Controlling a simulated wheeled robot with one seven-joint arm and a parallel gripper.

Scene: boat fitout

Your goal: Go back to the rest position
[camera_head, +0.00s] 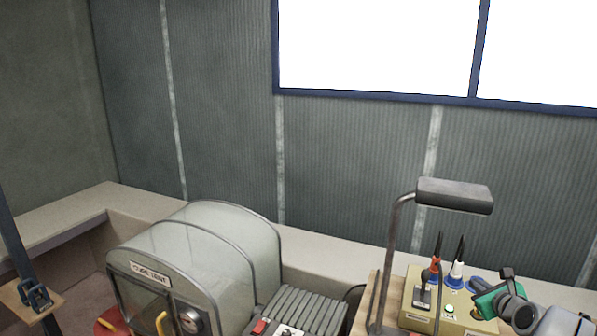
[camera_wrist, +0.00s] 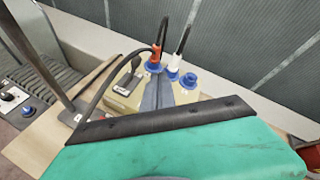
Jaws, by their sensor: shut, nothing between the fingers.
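My gripper (camera_wrist: 157,95) shows in the wrist view as two blue-grey fingers pressed together, shut and empty. They extend past a green body with a black edge. Beyond the fingertips, and partly hidden by them, is a cream box (camera_wrist: 122,103) with plugs on top. In the head view my arm is at the lower right, with its green part beside the cream box (camera_head: 416,294). I cannot tell whether the fingers touch the box.
A desk lamp (camera_head: 455,194) stands close to my arm. Red (camera_head: 435,267) and white (camera_head: 457,270) plugs with upright cables rise from the box. A domed tent (camera_head: 205,245) and a grey finned unit (camera_head: 312,309) stand left. Corrugated wall behind; open air above.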

